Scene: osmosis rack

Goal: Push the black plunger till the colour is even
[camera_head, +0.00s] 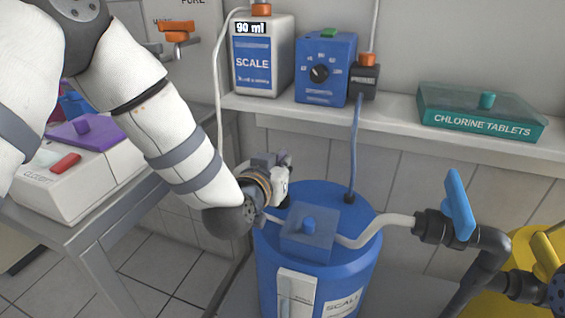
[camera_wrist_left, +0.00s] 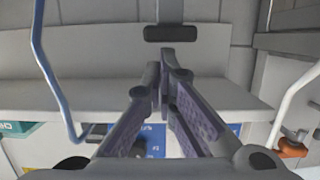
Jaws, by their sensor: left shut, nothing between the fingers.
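In the left wrist view, whose picture is upside down, a black crossbar on a grey stem, which looks like the plunger (camera_wrist_left: 170,33), shows beyond my fingertips. I see a gap between it and the fingers in the picture, but cannot tell the true distance. My left gripper (camera_head: 282,172) is over the back left of the blue drum (camera_head: 365,225) in the head view and hides what is behind it. Its fingers (camera_wrist_left: 165,75) are shut with nothing between them. I cannot make out the plunger or an even colour in the head view. My right gripper is not in view.
A blue valve handle (camera_head: 458,205) stands at right. The shelf holds a white scale container (camera_head: 264,60), a blue dial box (camera_head: 325,85) and a green tablet box (camera_head: 480,115).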

